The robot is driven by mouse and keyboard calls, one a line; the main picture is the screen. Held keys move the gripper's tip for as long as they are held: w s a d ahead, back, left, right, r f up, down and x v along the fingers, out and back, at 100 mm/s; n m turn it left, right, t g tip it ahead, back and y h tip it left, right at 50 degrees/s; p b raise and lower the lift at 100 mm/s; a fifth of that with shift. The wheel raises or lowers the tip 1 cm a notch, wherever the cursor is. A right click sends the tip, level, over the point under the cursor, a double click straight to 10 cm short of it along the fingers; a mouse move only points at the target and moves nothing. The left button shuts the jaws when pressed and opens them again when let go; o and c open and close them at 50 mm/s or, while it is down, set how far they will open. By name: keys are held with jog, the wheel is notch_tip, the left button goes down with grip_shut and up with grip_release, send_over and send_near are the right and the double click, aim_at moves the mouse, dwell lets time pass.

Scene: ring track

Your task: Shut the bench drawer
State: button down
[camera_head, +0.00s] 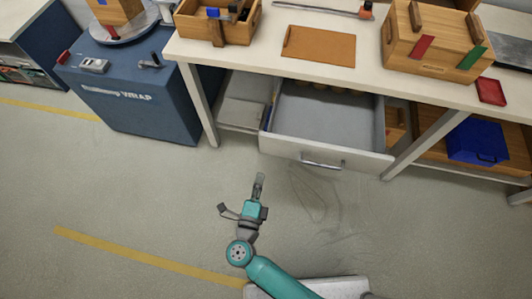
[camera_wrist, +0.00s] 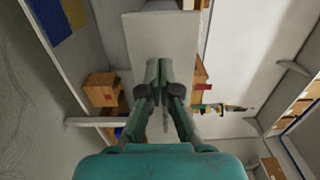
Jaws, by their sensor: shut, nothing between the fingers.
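The bench drawer (camera_head: 322,110) is pulled out from under the white workbench, with its grey inside showing. Its pale front panel (camera_head: 290,148) carries a silver bar handle (camera_head: 322,164). A few tan things sit at the drawer's back. My gripper (camera_head: 259,182) is in front of the drawer, toward the left part of its front panel and apart from it in the head view. In the wrist view my gripper (camera_wrist: 159,68) has its fingers together with nothing between them. A pale flat panel shows beyond the fingertips there; I cannot tell for certain which part it is.
The workbench (camera_head: 250,45) holds an open wooden box (camera_head: 222,28), a brown board (camera_head: 319,46) and a larger wooden crate (camera_head: 428,50). A blue wrapping machine (camera_head: 150,105) stands at left. A blue bin (camera_head: 477,143) is on the lower right shelf. The floor before the drawer is clear.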

aim_at(268, 147)
jog(key=x, duration=0.9)
jog(key=shift+w+d, duration=0.15)
jog(key=shift+w, duration=0.2)
